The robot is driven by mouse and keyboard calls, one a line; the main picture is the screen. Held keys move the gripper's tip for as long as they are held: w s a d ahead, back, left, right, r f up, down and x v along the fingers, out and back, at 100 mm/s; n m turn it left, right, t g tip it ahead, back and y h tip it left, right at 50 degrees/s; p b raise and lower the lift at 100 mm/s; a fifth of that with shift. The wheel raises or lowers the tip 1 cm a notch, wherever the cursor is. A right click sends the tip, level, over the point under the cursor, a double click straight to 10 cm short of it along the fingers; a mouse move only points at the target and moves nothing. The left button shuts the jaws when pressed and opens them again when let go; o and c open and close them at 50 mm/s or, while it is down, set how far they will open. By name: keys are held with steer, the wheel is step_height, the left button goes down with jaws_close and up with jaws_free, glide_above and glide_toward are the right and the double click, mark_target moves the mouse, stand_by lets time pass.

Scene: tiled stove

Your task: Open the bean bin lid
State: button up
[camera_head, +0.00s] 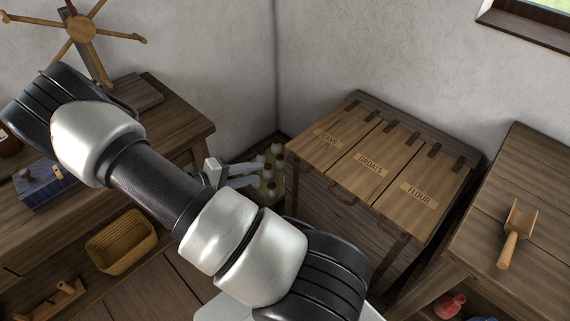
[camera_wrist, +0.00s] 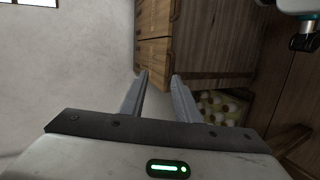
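The wooden bin chest (camera_head: 345,220) stands in the corner with three lids side by side, all lying shut. The leftmost lid (camera_head: 345,120) carries a small label that I read as beans. The middle lid (camera_head: 390,143) reads groats and the right lid (camera_head: 436,172) reads flour. My gripper (camera_head: 250,174) is left of the chest, apart from it. In the wrist view my gripper (camera_wrist: 160,78) is open, with nothing between its fingers. The chest shows sideways beyond the fingertips, with lid edges (camera_wrist: 153,52) and its front (camera_wrist: 210,50).
A crate of pale round things (camera_head: 268,172) stands left of the chest. A workbench (camera_head: 185,122) is at left, with a basket (camera_head: 120,243) on its lower shelf. A table (camera_head: 540,210) with a wooden scoop (camera_head: 511,250) is at right. The wall rises behind the lids.

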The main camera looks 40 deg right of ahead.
mark_target(295, 163)
step_height(295, 163, down, 9)
steer(key=d+n+t+h+b, duration=0.2)
steer(key=d+t, duration=0.1)
steer(key=b+x, duration=0.1)
steer(key=x, duration=0.7)
steer(key=b+x, duration=0.2)
steer(key=x, duration=0.7)
steer(key=shift+w, duration=0.25)
steer(key=shift+a, duration=0.1)
steer(key=shift+f, duration=0.15)
jaws_close()
